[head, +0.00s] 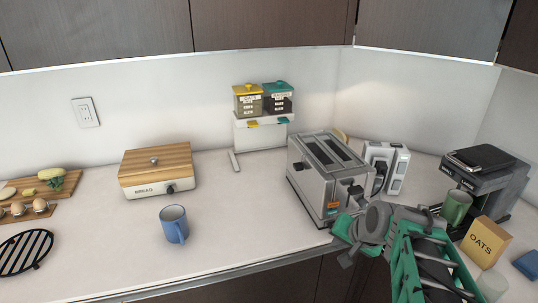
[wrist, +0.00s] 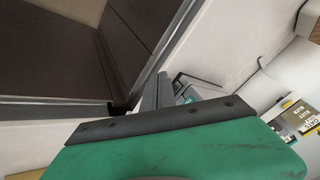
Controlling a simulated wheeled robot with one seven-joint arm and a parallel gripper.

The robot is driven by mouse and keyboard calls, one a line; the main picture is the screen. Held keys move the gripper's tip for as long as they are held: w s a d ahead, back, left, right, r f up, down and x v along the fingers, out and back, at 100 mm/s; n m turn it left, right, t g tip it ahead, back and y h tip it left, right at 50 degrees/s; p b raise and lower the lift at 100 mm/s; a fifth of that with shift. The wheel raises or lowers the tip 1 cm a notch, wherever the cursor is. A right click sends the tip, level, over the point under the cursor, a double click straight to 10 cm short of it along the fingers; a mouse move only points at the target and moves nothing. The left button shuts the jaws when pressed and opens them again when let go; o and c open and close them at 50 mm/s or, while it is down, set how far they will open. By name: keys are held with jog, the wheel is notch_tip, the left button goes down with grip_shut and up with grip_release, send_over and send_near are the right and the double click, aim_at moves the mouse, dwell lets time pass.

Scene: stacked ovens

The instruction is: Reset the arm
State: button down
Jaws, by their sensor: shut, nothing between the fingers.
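My arm comes up from the lower right of the head view, green and grey. My gripper (head: 347,229) is at its far end, by the front right corner of the silver toaster (head: 316,184), near the counter's front edge. I cannot tell from the head view whether it touches the toaster. In the wrist view a large green part of my gripper with a dark edge fills the lower middle. The gripper is shut with nothing held.
A blue mug (head: 174,225), a bread box (head: 158,171) and a two-jar dispenser (head: 263,110) stand to the left. A coffee machine (head: 487,180), a green cup (head: 455,208) and an oats box (head: 485,241) are right. Counter between mug and toaster is clear.

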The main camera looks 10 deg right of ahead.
jog(key=s+f+n+g, duration=0.3)
jog(key=s+f+g, duration=0.2)
jog(key=s, duration=0.7)
jog(key=w+a+r+n, duration=0.1)
jog(key=a+r+n, duration=0.1)
jog(key=a, duration=0.5)
jog(key=w+a+r+n+t, duration=0.1)
jog(key=a+r+n, duration=0.1)
jog(key=a, duration=0.5)
jog(key=shift+w+r+n, duration=0.15)
jog(key=shift+r+n, duration=0.15)
jog(key=shift+n, duration=0.4)
